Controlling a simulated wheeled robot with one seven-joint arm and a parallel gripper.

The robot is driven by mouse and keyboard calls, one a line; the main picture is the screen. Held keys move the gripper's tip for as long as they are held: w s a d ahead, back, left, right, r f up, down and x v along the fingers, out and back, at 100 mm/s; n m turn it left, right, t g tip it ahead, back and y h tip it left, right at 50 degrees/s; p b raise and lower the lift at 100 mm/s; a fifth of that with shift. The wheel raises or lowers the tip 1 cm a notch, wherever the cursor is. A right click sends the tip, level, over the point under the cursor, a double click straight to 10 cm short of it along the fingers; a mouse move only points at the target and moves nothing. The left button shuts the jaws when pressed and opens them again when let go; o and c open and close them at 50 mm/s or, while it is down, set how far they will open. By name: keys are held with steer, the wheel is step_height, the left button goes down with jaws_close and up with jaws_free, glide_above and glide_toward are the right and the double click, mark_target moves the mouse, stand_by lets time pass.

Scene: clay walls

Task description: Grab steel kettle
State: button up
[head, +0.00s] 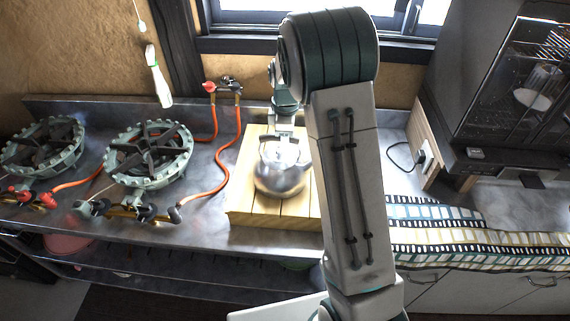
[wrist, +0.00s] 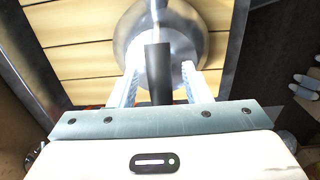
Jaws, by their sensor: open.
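The steel kettle (head: 280,180) stands on a slatted wooden board on the counter in the head view. In the wrist view its shiny round body (wrist: 190,42) is at the top and its dark handle (wrist: 157,72) points down the picture. My gripper (head: 285,138) is just above and behind the kettle in the head view. In the wrist view my gripper (wrist: 160,74) is open, with one pale finger on each side of the handle and gaps between. My arm hides the right edge of the board.
Two gas burners (head: 148,153) with orange hoses (head: 220,165) stand left of the wooden board (head: 245,205). A dark oven-like appliance (head: 515,90) is at the right. A patterned cloth (head: 440,232) lies along the right counter. A window (head: 240,18) is behind.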

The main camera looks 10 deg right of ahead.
jaws_close()
stand_by(1.3)
steer(key=shift+w+r, duration=0.1)
steer(key=shift+w, duration=0.05)
